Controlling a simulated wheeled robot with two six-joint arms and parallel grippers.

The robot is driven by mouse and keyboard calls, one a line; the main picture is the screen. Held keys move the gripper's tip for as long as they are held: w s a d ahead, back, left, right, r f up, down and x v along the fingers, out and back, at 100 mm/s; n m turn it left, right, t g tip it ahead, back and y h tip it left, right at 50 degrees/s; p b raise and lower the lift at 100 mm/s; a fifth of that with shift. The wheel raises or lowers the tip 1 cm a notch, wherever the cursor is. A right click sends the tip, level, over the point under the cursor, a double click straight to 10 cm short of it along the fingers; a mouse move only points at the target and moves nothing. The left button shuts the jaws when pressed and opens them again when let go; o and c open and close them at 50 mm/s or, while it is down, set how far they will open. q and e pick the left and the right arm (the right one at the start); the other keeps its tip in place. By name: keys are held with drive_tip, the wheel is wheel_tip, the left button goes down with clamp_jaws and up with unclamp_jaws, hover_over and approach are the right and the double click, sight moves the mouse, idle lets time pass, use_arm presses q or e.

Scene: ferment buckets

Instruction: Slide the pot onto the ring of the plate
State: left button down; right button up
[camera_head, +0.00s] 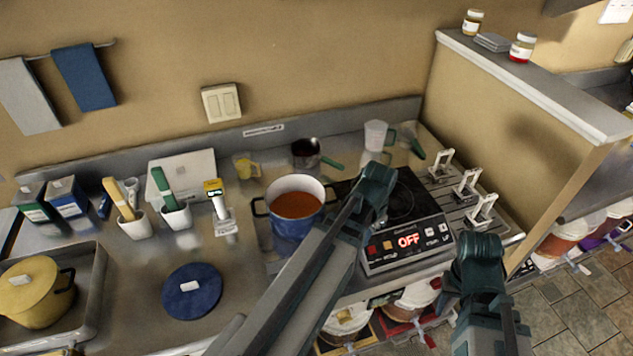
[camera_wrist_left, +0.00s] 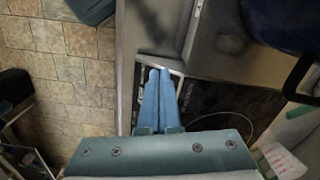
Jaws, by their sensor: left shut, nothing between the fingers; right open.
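The blue pot (camera_head: 287,228), pale inside and holding orange-red soup, stands upright on the counter just left of the plate. Its left handle shows. The black plate (camera_head: 436,257) has a red OFF display; part of its ring (camera_head: 402,205) shows on its dark top. My left gripper (camera_head: 374,190) is over the plate's left part, right of the pot; its arm hides the plate's front left corner. Its blue fingers (camera_wrist_left: 160,72) are shut and empty in the left wrist view, apart from a dark blue body (camera_wrist_left: 285,25). My right gripper (camera_head: 478,255) is open, right of the plate's front corner; its fingertips are unclear.
A yellow pot (camera_head: 38,292) sits in a tray at far left. A dark saucepan (camera_head: 306,152) and a clear jug (camera_head: 376,135) stand behind. Metal stands (camera_head: 466,184) and a partition wall (camera_head: 520,125) bound the right side.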

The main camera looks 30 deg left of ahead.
use_arm(q)
drive_tip(key=p, duration=0.7)
approach(318, 203)
drive_tip(key=s+d+r, duration=0.3)
drive_tip(key=s+d, duration=0.2)
drive_tip(key=d, duration=0.1)
use_arm(e)
wheel_tip(318, 203, up, 10)
use_arm(q)
drive_tip(key=a+m, duration=0.3)
drive_tip(key=a, duration=0.5)
drive_tip(key=f+b, duration=1.1)
drive_tip(key=shift+s+d, duration=0.2)
drive_tip(key=shift+s, duration=0.1)
drive_tip(key=w+d, duration=0.2)
drive_tip(key=shift+w+d+r+p, duration=0.1)
drive_tip(key=shift+w+r+p, duration=0.2)
drive_tip(key=shift+w, duration=0.1)
drive_tip(key=shift+w+d, duration=0.15)
use_arm(e)
wheel_tip(318, 203, down, 11)
drive_tip(key=shift+r, duration=0.15)
use_arm(q)
drive_tip(key=shift+w, duration=0.1)
